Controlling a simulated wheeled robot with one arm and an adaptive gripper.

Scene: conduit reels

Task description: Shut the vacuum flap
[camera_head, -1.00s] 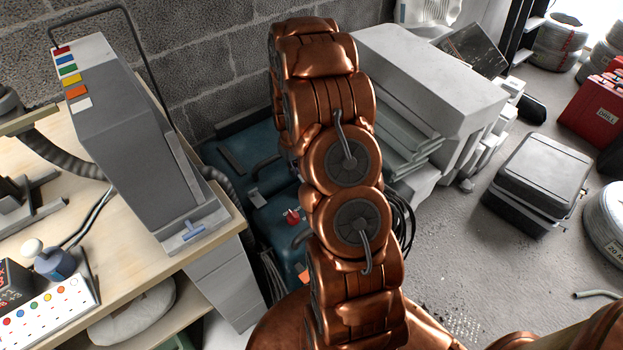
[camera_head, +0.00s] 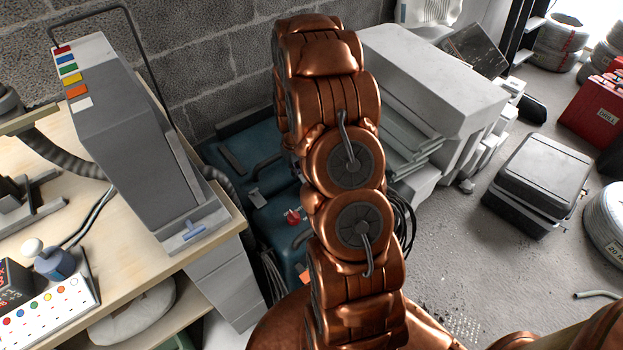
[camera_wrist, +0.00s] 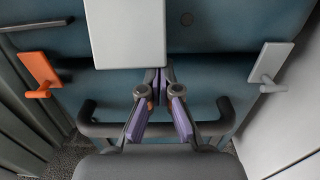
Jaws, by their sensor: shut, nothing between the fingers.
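The teal vacuum (camera_head: 262,160) stands on the floor against the block wall, partly hidden by my arm in the head view. The wrist view looks closely at its teal body (camera_wrist: 205,90). A flat light grey plate (camera_wrist: 140,30), which looks like the flap, stands out at the top middle; I cannot tell how far open it is. An orange lever (camera_wrist: 42,72) is on the left and a grey lever (camera_wrist: 268,66) on the right. My gripper (camera_wrist: 159,76) is shut and empty, its tips by the plate's lower edge; contact is unclear. In the head view my arm hides it.
A dark handle bar (camera_wrist: 87,118) runs around both sides of my fingers. A workbench (camera_head: 130,235) with a grey cabinet (camera_head: 130,130) stands left of the vacuum. Pale stacked blocks (camera_head: 430,75) stand to its right. The floor near the black case (camera_head: 540,175) is partly clear.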

